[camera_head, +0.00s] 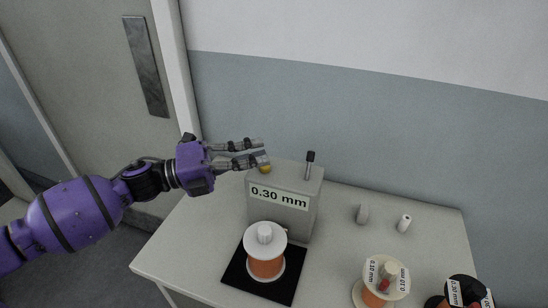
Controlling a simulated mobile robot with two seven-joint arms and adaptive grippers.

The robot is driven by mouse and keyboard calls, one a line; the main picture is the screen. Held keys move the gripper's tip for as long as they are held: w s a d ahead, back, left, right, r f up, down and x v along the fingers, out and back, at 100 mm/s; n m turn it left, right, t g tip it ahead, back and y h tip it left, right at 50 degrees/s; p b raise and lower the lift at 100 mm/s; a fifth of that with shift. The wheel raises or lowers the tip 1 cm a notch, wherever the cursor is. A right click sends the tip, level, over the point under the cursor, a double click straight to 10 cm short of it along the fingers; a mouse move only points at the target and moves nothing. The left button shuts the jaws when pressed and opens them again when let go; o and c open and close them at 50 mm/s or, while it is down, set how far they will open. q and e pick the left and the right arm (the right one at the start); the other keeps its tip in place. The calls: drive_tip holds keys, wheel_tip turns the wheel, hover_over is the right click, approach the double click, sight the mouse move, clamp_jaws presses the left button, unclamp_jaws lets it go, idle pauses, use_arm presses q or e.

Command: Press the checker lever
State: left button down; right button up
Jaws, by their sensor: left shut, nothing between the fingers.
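The checker (285,216) is a grey box with a "0.30 mm" label on its front, standing on the table. Its lever (309,165), a thin rod with a black knob, stands upright on the right of the box's top. A small yellow dome (265,169) sits on the left of the top. My left gripper (265,152) comes in from the left, shut and empty, with its fingertips at the yellow dome and left of the lever. I cannot tell whether it touches the box. My right gripper is not in view.
A spool of copper-coloured wire (265,265) stands on a black mat (286,289) before the checker. More spools (381,281) stand at the front right. A wall is close behind, a door at left.

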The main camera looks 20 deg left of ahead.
use_arm(q)
drive_tip(key=a, duration=0.1)
drive_tip(key=s+a+r, duration=0.1)
drive_tip(key=s+a, duration=0.1)
drive_tip(key=a, duration=0.1)
drive_tip(key=shift+a+r, duration=0.1)
drive_tip(key=shift+r, duration=0.05)
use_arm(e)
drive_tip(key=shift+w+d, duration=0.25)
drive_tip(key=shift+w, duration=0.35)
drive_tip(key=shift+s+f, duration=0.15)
